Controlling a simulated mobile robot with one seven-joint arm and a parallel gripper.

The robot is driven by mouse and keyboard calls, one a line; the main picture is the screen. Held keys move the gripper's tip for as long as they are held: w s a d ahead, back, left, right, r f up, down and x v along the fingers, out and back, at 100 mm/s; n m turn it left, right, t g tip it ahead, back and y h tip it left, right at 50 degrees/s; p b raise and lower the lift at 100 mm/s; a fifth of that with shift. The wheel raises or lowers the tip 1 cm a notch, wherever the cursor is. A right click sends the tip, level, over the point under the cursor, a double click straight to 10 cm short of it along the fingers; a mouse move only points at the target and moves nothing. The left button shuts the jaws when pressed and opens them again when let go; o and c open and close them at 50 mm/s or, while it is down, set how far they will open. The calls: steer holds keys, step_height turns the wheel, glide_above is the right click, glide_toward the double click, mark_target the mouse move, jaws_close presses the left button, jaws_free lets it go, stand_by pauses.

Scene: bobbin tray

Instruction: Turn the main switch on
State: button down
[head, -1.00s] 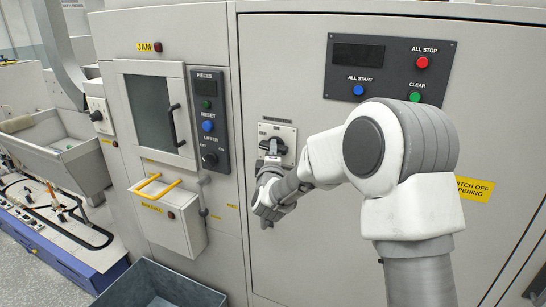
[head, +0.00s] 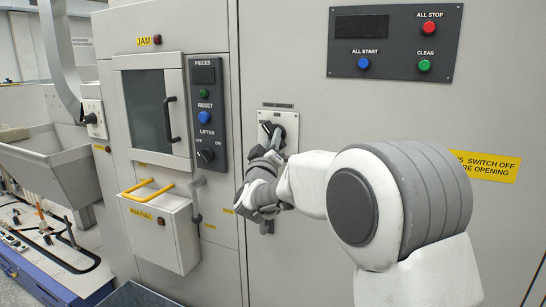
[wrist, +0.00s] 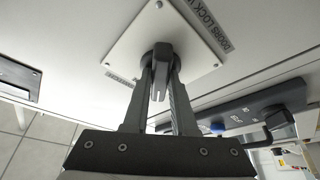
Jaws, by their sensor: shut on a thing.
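The main switch is a dark rotary handle on a pale square plate (head: 290,120) on the large cabinet door. The handle's (wrist: 162,56) boss and grip show in the wrist view, with the grip between my fingers. My gripper (wrist: 161,77) is shut on this handle, one finger on each side. In the head view my gripper (head: 271,141) reaches the plate from below and covers part of the handle. The handle's exact angle and the small markings on the plate cannot be read.
A dark panel (head: 395,65) with ALL STOP, ALL START and CLEAR buttons is at the upper right. A lifter knob (head: 205,156) sits left of the switch. A yellow-handled box (head: 160,230) juts out at lower left. A yellow warning label (head: 485,167) is right of my arm.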

steer(key=shift+a+m+h+b, duration=0.1)
steer(key=shift+m+h+b, duration=1.35)
steer(key=shift+m, duration=1.25)
steer(key=shift+a+m+h+b, duration=0.1)
steer(key=shift+m+h+b, duration=1.3)
steer(key=shift+m, duration=1.3)
steer(key=c, duration=0.7)
jaws_free()
steer(key=shift+w, duration=0.1)
steer(key=shift+f, duration=0.1)
steer(key=v, duration=1.7)
steer(key=shift+s+a+p, duration=0.2)
steer(key=shift+s+p, duration=0.05)
steer(key=shift+p, duration=0.05)
steer(key=shift+w+r, duration=0.1)
steer(key=shift+r, duration=0.1)
